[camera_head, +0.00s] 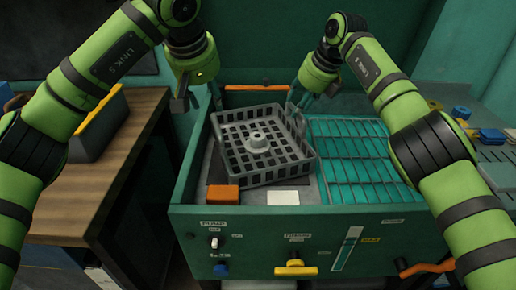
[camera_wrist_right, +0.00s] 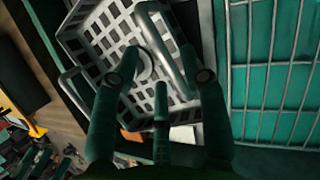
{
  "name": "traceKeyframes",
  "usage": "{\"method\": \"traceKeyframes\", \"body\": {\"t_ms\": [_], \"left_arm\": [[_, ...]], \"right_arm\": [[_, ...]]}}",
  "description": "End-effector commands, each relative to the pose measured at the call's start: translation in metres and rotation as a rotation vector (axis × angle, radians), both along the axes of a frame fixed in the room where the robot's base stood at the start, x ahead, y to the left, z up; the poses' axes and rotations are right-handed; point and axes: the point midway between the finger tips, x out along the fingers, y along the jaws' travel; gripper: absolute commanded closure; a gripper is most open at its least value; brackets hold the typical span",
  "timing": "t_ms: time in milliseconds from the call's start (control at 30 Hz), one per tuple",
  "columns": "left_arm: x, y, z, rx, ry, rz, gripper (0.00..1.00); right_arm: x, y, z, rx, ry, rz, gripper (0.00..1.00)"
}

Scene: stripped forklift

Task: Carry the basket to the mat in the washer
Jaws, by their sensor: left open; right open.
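The grey slatted basket (camera_head: 262,165) sits inside the left bay of the green washer (camera_head: 300,222), turned at an angle, with a round grey piece (camera_head: 257,139) at its middle. A dark flat patch (camera_head: 215,172) shows beside and under it, perhaps the mat; most is covered. My left gripper (camera_head: 203,98) is open at the basket's far left corner. My right gripper (camera_head: 300,97) is open at its far right corner. In the right wrist view, my right gripper's spread fingers (camera_wrist_right: 158,85) are over the basket's handle bar (camera_wrist_right: 178,58); contact is unclear.
An orange block (camera_head: 223,195) and a white block (camera_head: 283,198) lie at the bay's front. A teal wire rack (camera_head: 358,160) fills the right bay. A yellow-handled control (camera_head: 296,268) projects from the front panel. A wooden bench (camera_head: 110,165) stands left.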

Motion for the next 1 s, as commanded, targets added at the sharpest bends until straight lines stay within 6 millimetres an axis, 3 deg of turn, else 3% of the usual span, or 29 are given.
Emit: {"method": "traceKeyframes", "body": {"t_ms": [33, 200, 400, 1000], "left_arm": [[0.000, 0.000, 0.000, 0.000, 0.000, 0.000, 0.56], [0.000, 0.000, 0.000, 0.000, 0.000, 0.000, 0.56], [0.000, 0.000, 0.000, 0.000, 0.000, 0.000, 0.56], [0.000, 0.000, 0.003, 0.000, 0.000, 0.000, 0.56]], "right_arm": [[-0.003, -0.006, 0.016, -0.002, -0.010, -0.001, 0.56], [-0.015, -0.015, 0.049, 0.000, -0.008, 0.000, 0.56], [-0.023, -0.022, 0.071, -0.001, -0.004, -0.001, 0.56], [-0.026, -0.024, 0.081, 0.000, -0.004, 0.000, 0.56]]}}
